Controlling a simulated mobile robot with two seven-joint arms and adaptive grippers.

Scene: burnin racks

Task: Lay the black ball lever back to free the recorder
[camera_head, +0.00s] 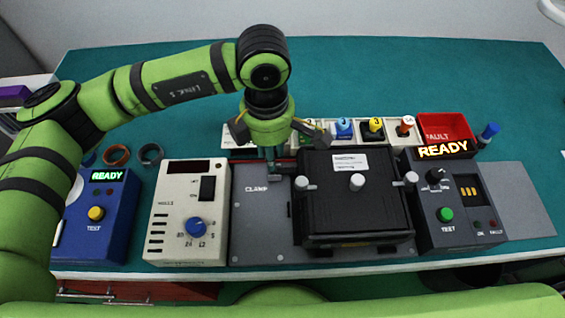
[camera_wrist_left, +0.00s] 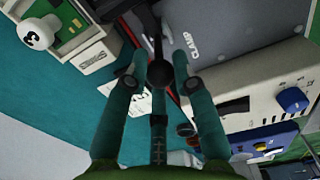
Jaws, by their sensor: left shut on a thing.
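The black recorder (camera_head: 352,215) is a black box on the grey clamp plate (camera_head: 262,235), with pale round knobs around its upper part. My left gripper (camera_head: 272,165) is over the plate's back left corner, left of the recorder. In the left wrist view my left gripper (camera_wrist_left: 158,62) is shut on the black ball lever (camera_wrist_left: 160,74), whose dark rod runs from the ball toward the plate marked CLAMP. In the head view the ball is hidden by the gripper. My right gripper is not in view.
Left of the plate stand a white power unit (camera_head: 187,215) with a blue knob and a blue test box (camera_head: 97,215) showing READY. On the right is a dark tester (camera_head: 450,205), also showing READY. Behind are a red fault bin (camera_head: 446,127) and coloured plugs (camera_head: 373,128).

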